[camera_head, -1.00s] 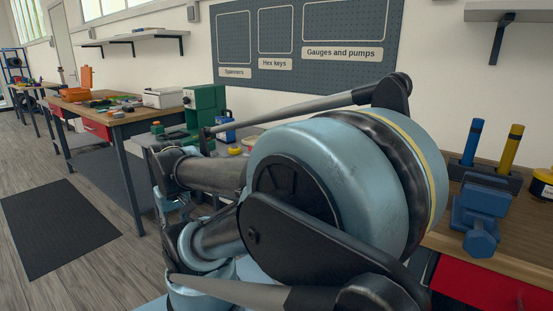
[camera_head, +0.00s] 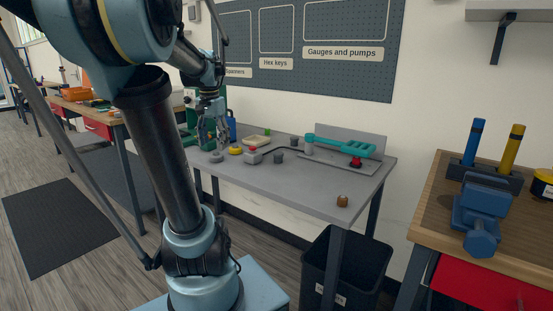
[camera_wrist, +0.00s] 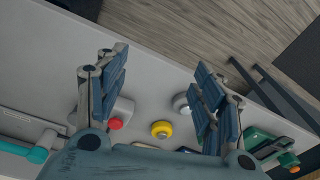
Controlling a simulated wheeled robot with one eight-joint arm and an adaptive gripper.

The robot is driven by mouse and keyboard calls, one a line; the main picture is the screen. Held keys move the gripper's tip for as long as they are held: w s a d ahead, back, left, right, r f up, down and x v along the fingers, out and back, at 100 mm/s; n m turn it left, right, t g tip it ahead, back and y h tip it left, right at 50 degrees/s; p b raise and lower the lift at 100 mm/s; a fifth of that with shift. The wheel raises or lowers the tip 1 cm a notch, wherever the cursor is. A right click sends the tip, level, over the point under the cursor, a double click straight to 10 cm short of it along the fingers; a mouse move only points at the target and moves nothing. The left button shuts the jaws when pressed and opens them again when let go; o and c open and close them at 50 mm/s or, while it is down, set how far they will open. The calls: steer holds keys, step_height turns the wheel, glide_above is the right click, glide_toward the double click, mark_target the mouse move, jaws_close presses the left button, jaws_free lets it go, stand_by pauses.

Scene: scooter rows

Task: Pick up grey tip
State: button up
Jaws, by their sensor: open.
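A small pale grey round piece (camera_head: 217,157), which looks like the grey tip, sits near the left front edge of the grey bench (camera_head: 300,188). It also shows in the wrist view (camera_wrist: 180,103), close to the right finger. Other small grey pieces stand on the bench, a dark one (camera_head: 278,157) and another behind it (camera_head: 294,142), so I cannot be sure which is the tip. My gripper (camera_head: 208,143) hangs over the bench's left end. In the wrist view my gripper (camera_wrist: 158,95) is open, with nothing between its fingers.
A yellow round piece (camera_head: 235,150) and a grey block with a red knob (camera_head: 253,157) are close by. A teal-handled tool (camera_head: 340,146) lies at the back right and a brown piece (camera_head: 342,201) at the front right. A black bin (camera_head: 345,262) stands below.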

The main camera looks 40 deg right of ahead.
steer(key=w+d+r+m, duration=0.1)
steer(key=d+r+m, duration=0.15)
steer(key=d, duration=0.55)
steer(key=w+d+r+m, duration=0.1)
steer(key=d+r+m, duration=0.15)
steer(key=d, duration=0.45)
steer(key=m, duration=0.5)
glide_above(278, 153)
steer(key=shift+g+y, duration=0.3)
steer(key=shift+g, duration=0.1)
steer(key=f, duration=0.7)
steer(key=d+f, duration=0.1)
steer(key=f, duration=0.2)
steer(key=shift+w+f, duration=0.25)
steer(key=shift+w, duration=0.05)
steer(key=shift+s+a+f, duration=0.1)
steer(key=shift+a+f, duration=0.1)
steer(key=shift+f, duration=1.3)
steer(key=shift+s+a+f, duration=0.1)
steer(key=shift+a+f, duration=0.05)
steer(key=shift+f, duration=1.3)
steer(key=c, duration=1.1)
